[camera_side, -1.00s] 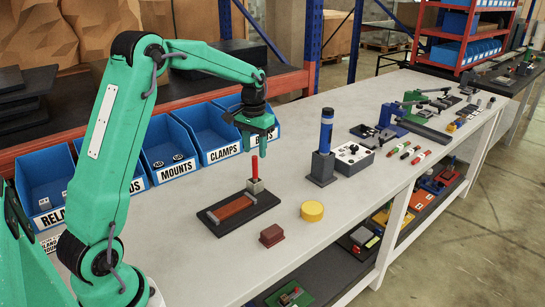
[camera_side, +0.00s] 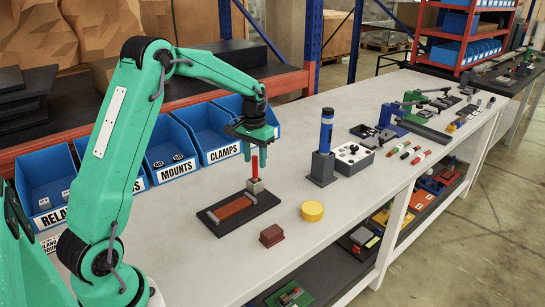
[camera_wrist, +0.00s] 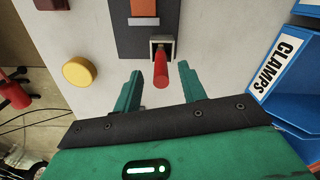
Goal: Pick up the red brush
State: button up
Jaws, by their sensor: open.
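The red brush (camera_side: 254,165) stands upright in a small grey holder (camera_side: 255,186) at the back end of a dark plate (camera_side: 268,201). In the wrist view the red brush (camera_wrist: 161,70) points toward the camera, between the two green fingers. My gripper (camera_side: 255,156) is open above the holder, with its fingers at about the height of the brush's top. In the wrist view my gripper (camera_wrist: 160,72) shows a gap on both sides of the brush. The brush's lower end is hidden in the holder.
An orange-brown block (camera_side: 231,208) lies on the plate. A yellow disc (camera_side: 312,211) and a dark red block (camera_side: 272,235) are in front. Blue bins (camera_side: 208,132) line the back edge. A blue cylinder on a dark stand (camera_side: 322,168) is to the right.

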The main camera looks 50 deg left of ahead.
aim_at(255, 177)
jog(key=shift+a+f, duration=0.1)
jog(key=shift+f, duration=2.15)
grip_shut()
